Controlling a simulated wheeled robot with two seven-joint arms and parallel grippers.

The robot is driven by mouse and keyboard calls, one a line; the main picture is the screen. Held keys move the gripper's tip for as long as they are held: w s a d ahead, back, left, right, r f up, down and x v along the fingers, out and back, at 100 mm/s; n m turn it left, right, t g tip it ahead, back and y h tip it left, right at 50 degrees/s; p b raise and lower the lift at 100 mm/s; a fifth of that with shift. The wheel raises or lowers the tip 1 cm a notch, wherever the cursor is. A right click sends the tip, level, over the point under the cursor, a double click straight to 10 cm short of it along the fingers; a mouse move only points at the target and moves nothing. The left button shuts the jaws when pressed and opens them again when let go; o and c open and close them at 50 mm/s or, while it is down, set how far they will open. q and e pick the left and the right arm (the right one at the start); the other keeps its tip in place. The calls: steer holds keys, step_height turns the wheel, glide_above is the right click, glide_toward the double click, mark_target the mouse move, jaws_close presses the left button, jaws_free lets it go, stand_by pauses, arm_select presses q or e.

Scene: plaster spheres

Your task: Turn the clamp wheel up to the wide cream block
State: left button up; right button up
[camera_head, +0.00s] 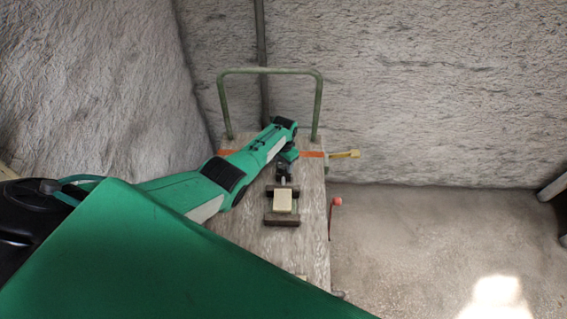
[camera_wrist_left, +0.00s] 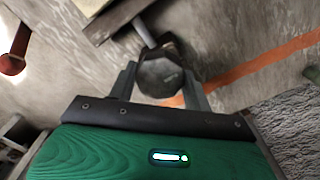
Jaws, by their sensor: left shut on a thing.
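The clamp stands on the worn bench in the head view, with a dark front jaw (camera_head: 282,220) and a cream block (camera_head: 284,201) between its jaws. I cannot tell whether the rear jaw touches the block. The dark faceted clamp wheel (camera_wrist_left: 163,72) sits between the two grey fingers of my left gripper (camera_wrist_left: 160,84), which is shut on it. A thin rod (camera_wrist_left: 143,32) runs from the wheel to a brown bar (camera_wrist_left: 118,14). In the head view my left gripper (camera_head: 286,162) is at the clamp's far end, partly hiding the wheel. My right gripper is not in view.
A green tube frame (camera_head: 270,70) rises at the bench's far end. An orange stripe (camera_head: 312,155) crosses the bench, and a yellow handle (camera_head: 346,154) juts out right. A red-knobbed lever (camera_head: 336,201) stands at the right edge. Rough walls enclose the left and back.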

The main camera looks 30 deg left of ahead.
mark_target(283, 163)
arm_select(q)
steer(key=shift+r+m, duration=0.1)
steer(key=shift+m, duration=2.1)
steer(key=o, duration=1)
steer(key=shift+c, duration=0.2)
step_height(283, 163, up, 14)
